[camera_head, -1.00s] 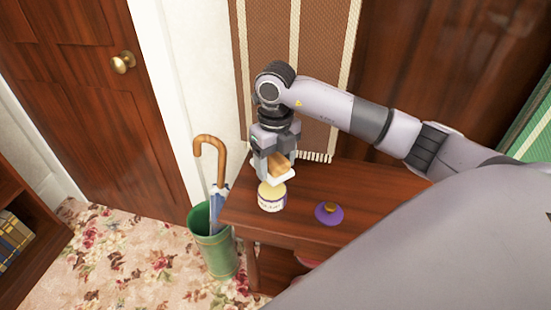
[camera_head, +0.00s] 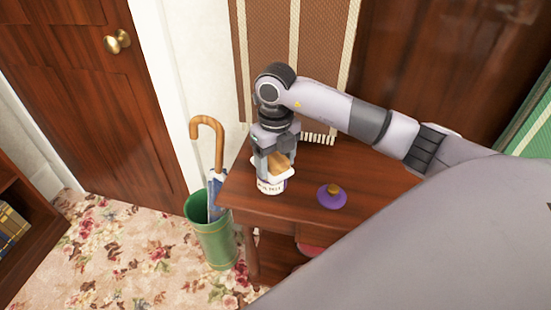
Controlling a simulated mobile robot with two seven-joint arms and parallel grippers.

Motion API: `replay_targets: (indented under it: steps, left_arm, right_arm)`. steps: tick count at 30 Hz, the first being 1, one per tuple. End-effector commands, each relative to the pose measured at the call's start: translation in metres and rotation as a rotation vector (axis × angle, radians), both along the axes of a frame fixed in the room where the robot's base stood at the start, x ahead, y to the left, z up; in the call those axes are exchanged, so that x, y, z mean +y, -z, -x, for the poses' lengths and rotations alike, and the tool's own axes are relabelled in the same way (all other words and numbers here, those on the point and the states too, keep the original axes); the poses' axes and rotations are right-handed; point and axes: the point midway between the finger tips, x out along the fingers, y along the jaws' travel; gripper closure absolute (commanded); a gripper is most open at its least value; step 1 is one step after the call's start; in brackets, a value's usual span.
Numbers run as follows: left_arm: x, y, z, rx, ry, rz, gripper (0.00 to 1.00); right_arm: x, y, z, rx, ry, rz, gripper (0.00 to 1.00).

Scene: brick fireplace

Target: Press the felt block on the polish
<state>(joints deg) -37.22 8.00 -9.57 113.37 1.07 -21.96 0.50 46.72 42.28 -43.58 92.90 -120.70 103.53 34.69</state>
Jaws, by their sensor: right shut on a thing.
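The polish (camera_head: 270,186) is a small round tin with a white, lettered side and a purple lower edge, standing near the left end of the wooden table. The felt block (camera_head: 279,163) has a tan wooden back and a white felt underside. My right gripper (camera_head: 273,168) points down and is shut on the felt block, directly over the tin. The block covers the tin's open top and looks in contact with it; the exact contact is hidden. My left gripper is not in view.
A purple lid with a brown knob (camera_head: 332,196) lies on the table (camera_head: 385,185) right of the tin. A green stand (camera_head: 214,237) with a wooden-handled umbrella (camera_head: 209,134) stands on the floor to the left. A brown striped hanging (camera_head: 270,40) is behind.

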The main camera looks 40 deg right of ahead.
Motion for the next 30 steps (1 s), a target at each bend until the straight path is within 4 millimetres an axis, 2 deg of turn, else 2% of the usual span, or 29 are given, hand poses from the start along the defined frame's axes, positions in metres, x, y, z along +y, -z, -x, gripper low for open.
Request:
replay_targets:
  steps: [30]
  left_arm:
    - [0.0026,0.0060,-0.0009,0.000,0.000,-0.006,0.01]
  right_arm:
    - [-0.0002,0.0057,0.0001,0.000,0.000,0.000,0.57]
